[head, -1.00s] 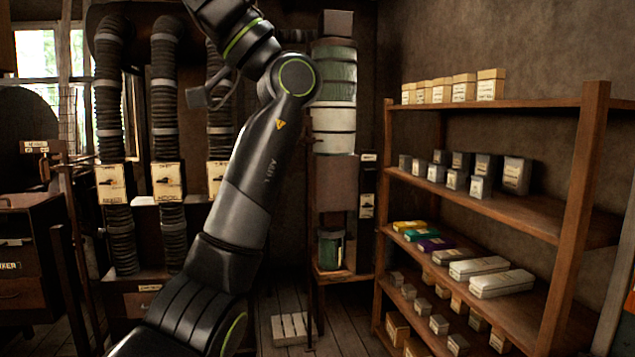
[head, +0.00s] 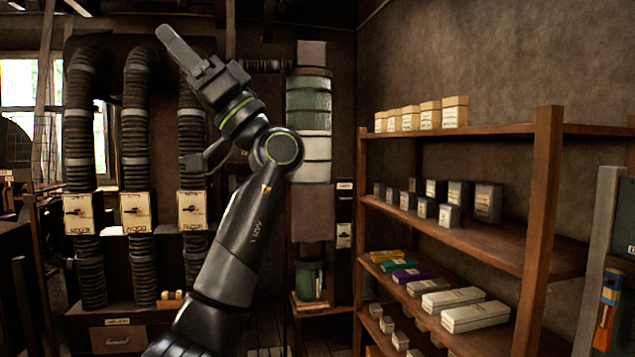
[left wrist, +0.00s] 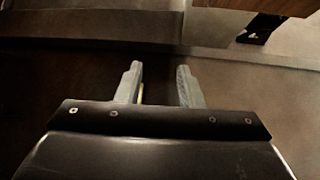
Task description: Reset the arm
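My left arm rises from the bottom of the head view, bent at the elbow. My left gripper (head: 178,48) points up and to the left, high in front of the duct pipes. In the left wrist view its two grey fingers (left wrist: 159,85) stand apart with nothing between them. My right gripper is in neither view.
A wooden shelf (head: 480,240) with several small boxes stands at the right. Corrugated duct pipes (head: 138,150) with switch boxes (head: 135,212) stand at the left. A stacked green and white cylinder column (head: 309,105) stands behind my arm.

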